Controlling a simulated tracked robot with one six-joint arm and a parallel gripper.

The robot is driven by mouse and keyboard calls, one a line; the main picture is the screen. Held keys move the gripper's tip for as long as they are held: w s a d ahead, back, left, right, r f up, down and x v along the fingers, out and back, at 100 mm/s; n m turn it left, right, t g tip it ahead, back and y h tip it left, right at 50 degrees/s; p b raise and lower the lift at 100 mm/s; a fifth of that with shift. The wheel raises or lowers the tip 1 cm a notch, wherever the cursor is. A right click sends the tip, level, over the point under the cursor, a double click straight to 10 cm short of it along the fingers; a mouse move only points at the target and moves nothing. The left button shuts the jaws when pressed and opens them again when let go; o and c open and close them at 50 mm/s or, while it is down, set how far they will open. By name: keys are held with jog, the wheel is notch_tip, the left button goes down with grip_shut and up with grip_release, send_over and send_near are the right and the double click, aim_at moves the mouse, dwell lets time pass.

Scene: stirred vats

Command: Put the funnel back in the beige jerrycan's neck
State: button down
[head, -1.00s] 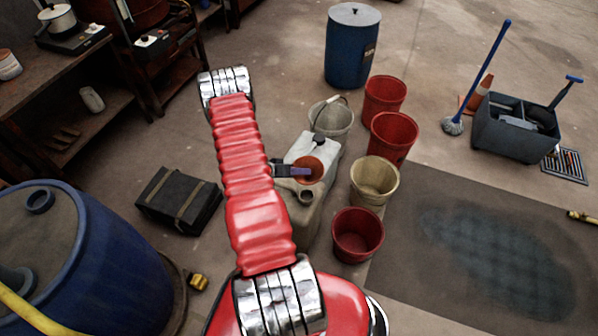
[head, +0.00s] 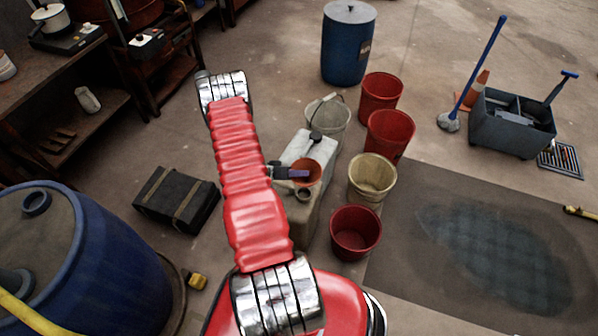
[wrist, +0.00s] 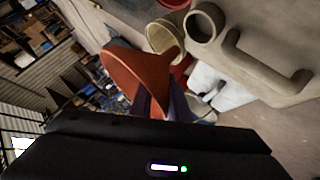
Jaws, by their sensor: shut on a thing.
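The orange funnel (head: 308,174) is held by my gripper (head: 292,173), whose purple fingers are closed on it. In the wrist view the funnel (wrist: 138,78) is tilted across the picture, with its narrow end toward the right, and the fingers (wrist: 162,106) show at its lower edge. The beige jerrycan (head: 300,222) stands upright on the floor, partly hidden by my red arm. Its open neck (head: 304,194) shows just below the funnel in the head view. In the wrist view the neck (wrist: 204,22) is empty and the funnel is beside it, apart from it.
A white jerrycan (head: 318,148) with a dark cap stands just behind. A beige bucket (head: 371,186), red buckets and a pale bucket (head: 327,124) stand close on the right and behind. A black case (head: 176,204) lies left; a blue barrel (head: 70,275) stands nearer.

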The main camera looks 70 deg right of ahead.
jog(key=shift+f, duration=3.85)
jog(key=shift+w+a, duration=0.3)
jog(key=shift+a, duration=0.15)
jog(key=shift+f, duration=0.4)
jog(key=c, duration=1.6)
grip_release()
jog(key=shift+w, duration=0.1)
jog(key=v, duration=1.3)
jog(key=shift+w+a+r, duration=0.15)
jog(key=shift+a+r, duration=0.05)
jog(key=shift+a, duration=0.05)
